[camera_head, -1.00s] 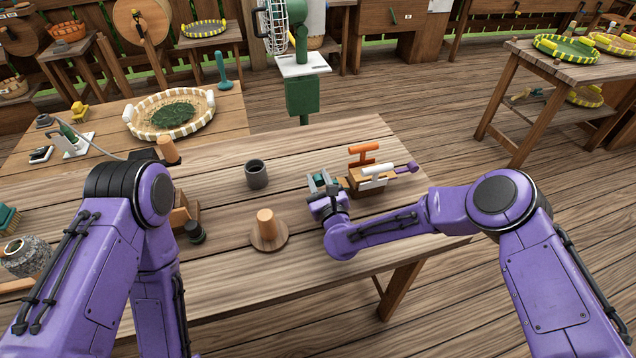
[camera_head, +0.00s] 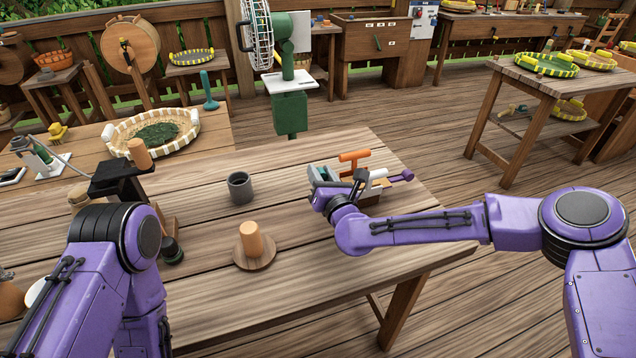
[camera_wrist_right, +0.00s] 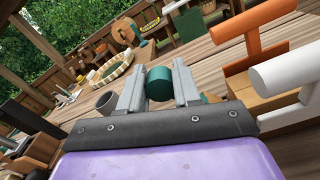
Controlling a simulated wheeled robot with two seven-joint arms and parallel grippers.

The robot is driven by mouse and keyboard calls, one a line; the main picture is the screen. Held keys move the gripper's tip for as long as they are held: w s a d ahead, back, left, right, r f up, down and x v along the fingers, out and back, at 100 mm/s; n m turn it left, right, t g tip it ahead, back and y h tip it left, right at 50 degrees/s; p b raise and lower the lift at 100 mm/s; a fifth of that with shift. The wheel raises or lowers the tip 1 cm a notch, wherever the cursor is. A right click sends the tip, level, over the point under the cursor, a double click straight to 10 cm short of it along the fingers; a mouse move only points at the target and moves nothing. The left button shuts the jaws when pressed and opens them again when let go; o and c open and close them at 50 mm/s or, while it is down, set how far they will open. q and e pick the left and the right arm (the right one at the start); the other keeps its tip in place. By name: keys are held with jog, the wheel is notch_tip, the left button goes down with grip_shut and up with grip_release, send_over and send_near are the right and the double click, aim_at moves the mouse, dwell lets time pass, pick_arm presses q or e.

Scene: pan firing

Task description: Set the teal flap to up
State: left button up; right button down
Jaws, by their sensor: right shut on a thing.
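The teal flap shows as a dark teal rounded piece (camera_wrist_right: 158,83) between the two grey fingers of my right gripper in the right wrist view. My right gripper (camera_head: 322,180) is shut on it at the left end of a small wooden block (camera_head: 370,194). In the head view the gripper mostly hides the teal piece, so its angle is unclear. The block also carries an orange T-shaped handle (camera_head: 354,157), a white handle (camera_head: 379,171) and a purple-tipped lever (camera_head: 402,176).
A dark grey cup (camera_head: 240,188) and a wooden peg on a round base (camera_head: 252,245) stand on the table left of the block. A green fan stand (camera_head: 290,110) is behind the table. The table's right edge is close to the block.

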jog(key=shift+s+f, duration=0.1)
jog(key=shift+f, duration=0.25)
jog(key=c, duration=1)
grip_release()
jog(key=shift+o, duration=1.1)
jog(key=shift+r, duration=0.15)
jog(key=shift+d, duration=0.1)
jog(key=b+v, duration=0.2)
jog(key=v, duration=0.8)
jog(key=shift+s+b, duration=0.2)
jog(key=shift+b, duration=0.15)
